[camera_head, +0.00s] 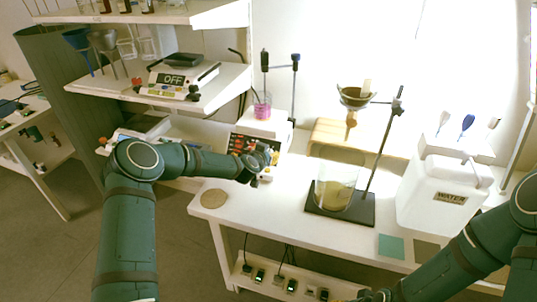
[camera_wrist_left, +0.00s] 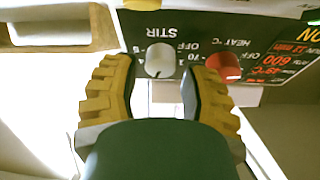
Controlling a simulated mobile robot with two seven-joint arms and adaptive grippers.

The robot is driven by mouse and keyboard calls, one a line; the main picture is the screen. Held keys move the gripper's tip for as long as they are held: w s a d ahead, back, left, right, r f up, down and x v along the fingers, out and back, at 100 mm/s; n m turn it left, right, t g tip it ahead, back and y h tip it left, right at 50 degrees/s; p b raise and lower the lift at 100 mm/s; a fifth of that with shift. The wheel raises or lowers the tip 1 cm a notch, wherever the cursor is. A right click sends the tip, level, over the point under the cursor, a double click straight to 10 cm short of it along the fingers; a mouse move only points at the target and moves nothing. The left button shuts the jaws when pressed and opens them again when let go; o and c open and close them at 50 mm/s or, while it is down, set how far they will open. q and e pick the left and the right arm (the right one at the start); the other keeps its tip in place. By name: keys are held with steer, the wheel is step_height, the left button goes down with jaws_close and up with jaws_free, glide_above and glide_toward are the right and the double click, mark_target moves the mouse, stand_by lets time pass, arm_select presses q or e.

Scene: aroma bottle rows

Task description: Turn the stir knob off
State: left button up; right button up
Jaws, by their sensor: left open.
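The hotplate stirrer (camera_head: 262,124) stands on the white table with a beaker of pink liquid (camera_head: 262,106) on top. In the left wrist view its dark front panel (camera_wrist_left: 195,25) appears turned over. The pale stir knob (camera_wrist_left: 160,60) sits below the STIR label, with an OFF mark to its right. The red heat knob (camera_wrist_left: 222,67) is to its right. My left gripper (camera_head: 262,160) is at the stirrer's front. In the left wrist view its fingers (camera_wrist_left: 157,82) are open, with the stir knob showing between them; contact is unclear. My right gripper (camera_head: 368,296) is partly cut off at the bottom edge.
A stand with a funnel (camera_head: 355,98) and a beaker of yellowish liquid (camera_head: 334,190) are right of the stirrer. A white WATER container (camera_head: 440,195) stands farther right. A shelf (camera_head: 222,88) with a scale (camera_head: 180,78) is at left. A round cork mat (camera_head: 214,198) lies on the table's front left.

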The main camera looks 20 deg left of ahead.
arm_select(q)
steer(key=shift+x, duration=0.85)
jaws_close()
